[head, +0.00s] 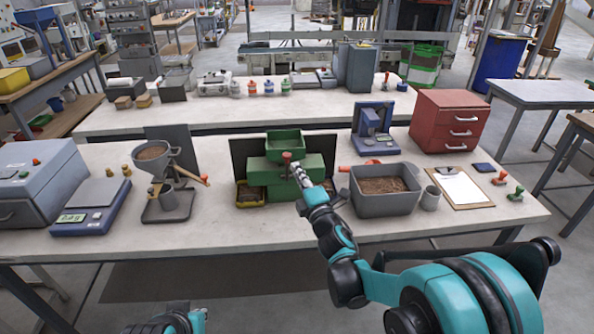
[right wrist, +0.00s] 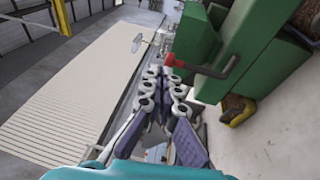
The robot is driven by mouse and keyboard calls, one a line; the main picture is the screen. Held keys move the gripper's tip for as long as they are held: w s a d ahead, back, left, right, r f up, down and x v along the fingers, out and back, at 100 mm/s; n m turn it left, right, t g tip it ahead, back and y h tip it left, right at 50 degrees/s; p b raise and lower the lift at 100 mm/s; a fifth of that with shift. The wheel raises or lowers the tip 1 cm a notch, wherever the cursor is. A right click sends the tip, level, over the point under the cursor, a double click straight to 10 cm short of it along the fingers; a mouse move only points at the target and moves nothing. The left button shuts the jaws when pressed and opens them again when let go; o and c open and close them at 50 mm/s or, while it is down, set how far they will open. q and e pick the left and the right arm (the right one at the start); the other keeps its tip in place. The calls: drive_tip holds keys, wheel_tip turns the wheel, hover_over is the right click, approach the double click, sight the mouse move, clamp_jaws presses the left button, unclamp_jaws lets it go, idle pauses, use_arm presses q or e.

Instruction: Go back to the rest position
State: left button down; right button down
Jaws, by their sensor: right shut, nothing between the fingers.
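My right gripper (head: 297,171) is shut and empty at the front right of the green machine (head: 316,166). In the right wrist view its fingers (right wrist: 164,92) are together, with nothing between them. The machine's red-knobbed lever (right wrist: 205,67) is close beyond the fingertips there; I cannot tell whether they touch. The red knob also shows in the head view (head: 286,156). Only a small part of my left arm shows at the bottom edge of the head view, and its gripper is out of sight.
A grey bin of brown pellets (head: 385,207) stands right of my right gripper, with a grey cup (head: 430,198) and a clipboard (head: 460,187) beyond. A funnel stand (head: 166,206) and blue scale (head: 90,212) stand left. The table front (head: 250,228) is mostly clear.

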drive_tip(key=r+p+v, duration=0.1)
drive_tip(key=p+v, duration=0.1)
drive_tip(key=v, duration=0.7)
drive_tip(key=shift+s, duration=0.2)
